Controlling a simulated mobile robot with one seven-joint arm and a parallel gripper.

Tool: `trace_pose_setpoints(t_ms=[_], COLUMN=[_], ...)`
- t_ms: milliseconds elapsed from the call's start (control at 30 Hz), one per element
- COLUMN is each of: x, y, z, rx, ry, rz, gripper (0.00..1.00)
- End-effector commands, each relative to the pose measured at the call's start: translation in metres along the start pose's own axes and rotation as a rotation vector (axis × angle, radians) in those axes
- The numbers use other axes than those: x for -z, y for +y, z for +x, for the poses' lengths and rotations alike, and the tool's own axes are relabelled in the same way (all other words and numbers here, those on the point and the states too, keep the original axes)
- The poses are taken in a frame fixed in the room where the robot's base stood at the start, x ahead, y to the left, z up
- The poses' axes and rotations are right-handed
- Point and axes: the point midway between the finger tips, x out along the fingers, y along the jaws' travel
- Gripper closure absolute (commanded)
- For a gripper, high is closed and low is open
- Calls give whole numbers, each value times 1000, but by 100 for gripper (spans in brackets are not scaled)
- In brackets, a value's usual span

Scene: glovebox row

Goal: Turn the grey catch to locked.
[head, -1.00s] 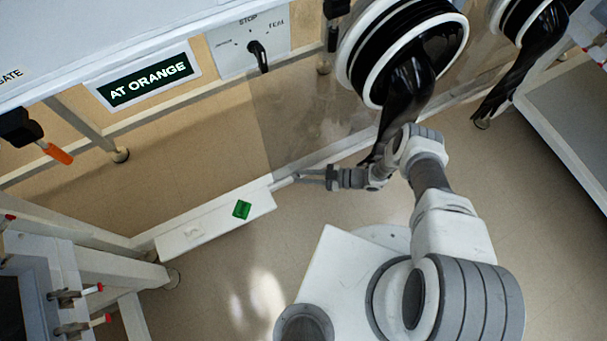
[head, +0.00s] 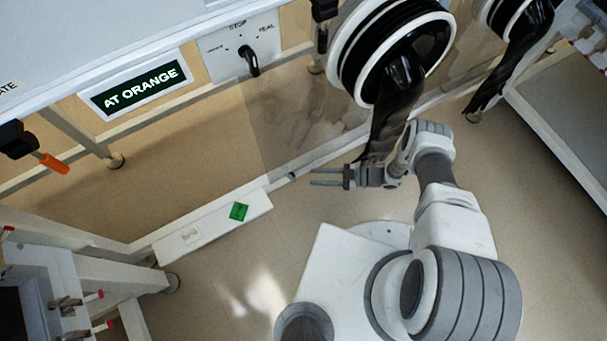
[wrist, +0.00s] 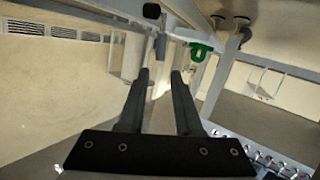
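I cannot pick out the grey catch with certainty in either view. A small dark stub (head: 292,177) sits on the pale floor-level rail, just left of my fingertips in the head view; its kind is too small to tell. My gripper (head: 320,177) points left, low beside the rail, with its two fingers apart and nothing between them. In the wrist view the gripper (wrist: 160,76) also shows open and empty. Beyond its fingertips are a small dark fitting (wrist: 160,46) and a green shape (wrist: 200,49).
A selector panel (head: 240,45) and an "AT ORANGE" sign (head: 140,85) are above. Open floor (head: 340,207) lies below the gripper.

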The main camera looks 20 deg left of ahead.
Motion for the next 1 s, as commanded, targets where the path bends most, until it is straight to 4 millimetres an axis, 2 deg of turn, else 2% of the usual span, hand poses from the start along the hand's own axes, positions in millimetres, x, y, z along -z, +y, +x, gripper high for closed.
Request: trace_pose_setpoints(t_ms=[33, 200, 400, 600, 867, 1000], x=[1, 0, 0, 0, 0, 0], y=[1, 1, 1, 0, 0, 0], z=[-14, -55, -89, -103, -104, -104], rx=[-3, -2, -2, 0, 0, 0], ry=[-3, -3, -2, 0, 0, 0], rz=[0, -1, -2, -1, -1, -1], gripper=[66, 66, 66, 66, 66, 90])
